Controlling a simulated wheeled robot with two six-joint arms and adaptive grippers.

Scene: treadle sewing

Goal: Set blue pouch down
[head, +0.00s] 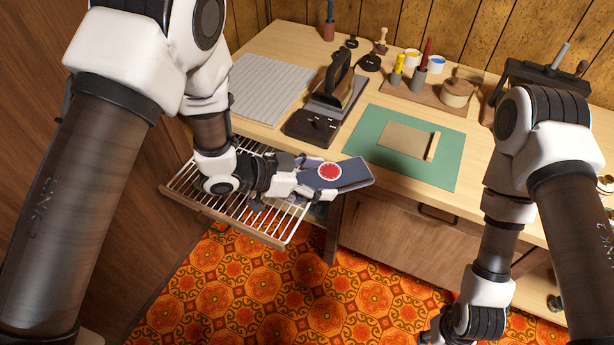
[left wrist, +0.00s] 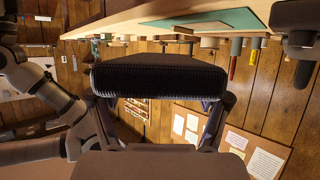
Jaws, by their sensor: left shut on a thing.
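The blue pouch (head: 347,174) is a flat dark blue piece with a round red patch edged in white. My left gripper (head: 306,183) is shut on its left end and holds it near the table's front edge, in front of the green mat (head: 452,168). Its height above the tabletop is hard to tell. In the left wrist view the pouch (left wrist: 155,78) shows as a dark, ribbed slab between the two fingers (left wrist: 158,118). My right gripper (head: 440,336) is low at the bottom edge, partly cut off, its jaws unclear.
A pulled-out white wire rack (head: 262,215) lies under my left forearm. An iron (head: 339,80) stands on a dark base behind the pouch. A tan piece (head: 405,138) lies on the mat. A wooden tray (head: 398,90) with pots stands behind. A grey ribbed pad (head: 268,85) lies left.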

